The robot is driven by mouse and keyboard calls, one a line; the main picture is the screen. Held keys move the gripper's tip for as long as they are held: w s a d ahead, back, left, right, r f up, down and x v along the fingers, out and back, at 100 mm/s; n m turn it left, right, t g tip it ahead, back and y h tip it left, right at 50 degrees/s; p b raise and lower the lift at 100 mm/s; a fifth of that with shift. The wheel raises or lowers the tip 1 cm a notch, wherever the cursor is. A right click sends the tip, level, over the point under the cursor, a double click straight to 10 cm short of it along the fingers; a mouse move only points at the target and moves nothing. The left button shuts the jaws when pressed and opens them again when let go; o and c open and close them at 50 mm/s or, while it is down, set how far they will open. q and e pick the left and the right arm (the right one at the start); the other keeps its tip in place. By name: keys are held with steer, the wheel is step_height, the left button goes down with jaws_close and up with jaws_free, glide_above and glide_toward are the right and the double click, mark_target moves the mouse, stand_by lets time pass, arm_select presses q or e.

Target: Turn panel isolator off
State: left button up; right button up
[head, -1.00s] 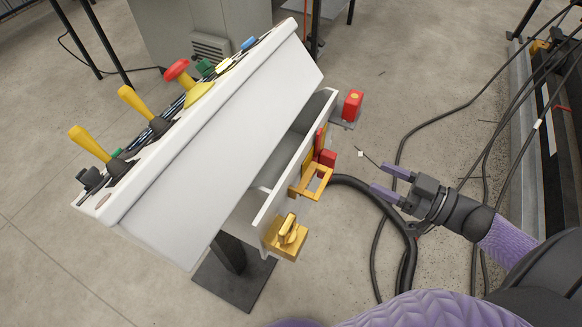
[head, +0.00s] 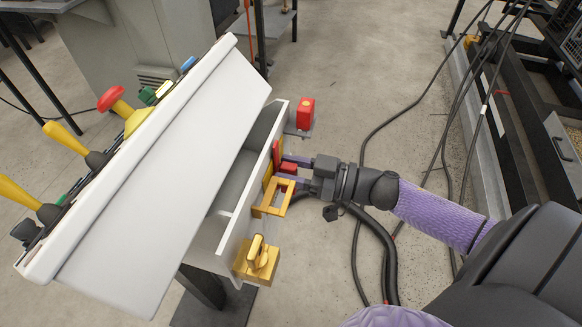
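The panel isolator appears to be the red handle (head: 288,168) on a yellow plate (head: 267,171), on the right-hand outer face of the console's open grey tray. My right gripper (head: 281,168) comes in from the right, with its two purple fingers spread, one above and one below the red handle. The fingers look apart, with the handle between them; firm contact does not show. The fingertips partly cover the handle, so its exact angle is hard to read. My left gripper is not in view.
A yellow bracket (head: 273,198) sticks out just below the handle, and a yellow box with a knob (head: 257,259) is lower. A red button box (head: 305,114) stands above. The sloped white console (head: 165,180) is at left. Black cables (head: 385,250) lie on the floor.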

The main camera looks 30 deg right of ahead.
steer(key=c, duration=0.5)
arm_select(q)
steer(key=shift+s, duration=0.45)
arm_select(e)
jaws_close()
